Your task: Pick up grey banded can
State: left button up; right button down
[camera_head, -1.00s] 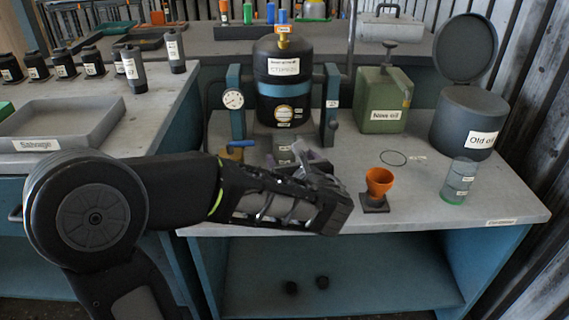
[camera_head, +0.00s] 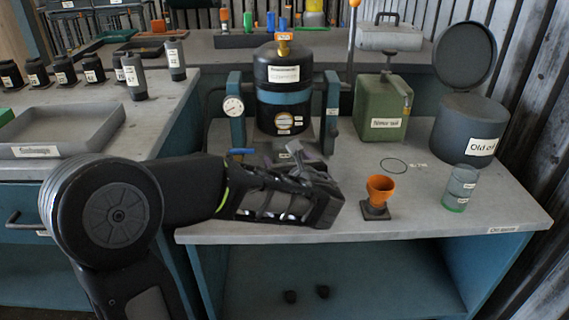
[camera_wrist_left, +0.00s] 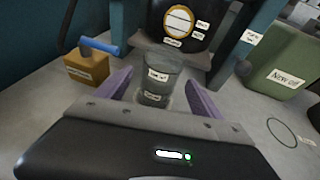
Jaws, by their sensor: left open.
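The grey banded can (camera_wrist_left: 158,75) is a small upright grey cylinder with white labels, standing in front of the black tank. In the head view only its top part (camera_head: 287,147) shows behind my left gripper. My left gripper (camera_head: 297,157) is open and reaches over the bench from the left. In the left wrist view its two purple fingers (camera_wrist_left: 160,92) stand apart, one on each side of the can's lower part. I cannot tell whether they touch it. My right gripper is not in view.
A black tank with a blue band (camera_head: 284,97) stands close behind the can. A yellow-brown box with a blue handle (camera_wrist_left: 88,68) is left of it. To the right are an orange funnel cup (camera_head: 380,187), a green oil can (camera_head: 383,105), a green-based can (camera_head: 461,188) and an old oil drum (camera_head: 470,122).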

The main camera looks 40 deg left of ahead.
aim_at(287, 159)
pick_arm(q)
jog(key=x, duration=0.4)
jog(key=shift+b, duration=0.35)
jog(key=shift+c, duration=0.2)
jog(key=c, duration=1.5)
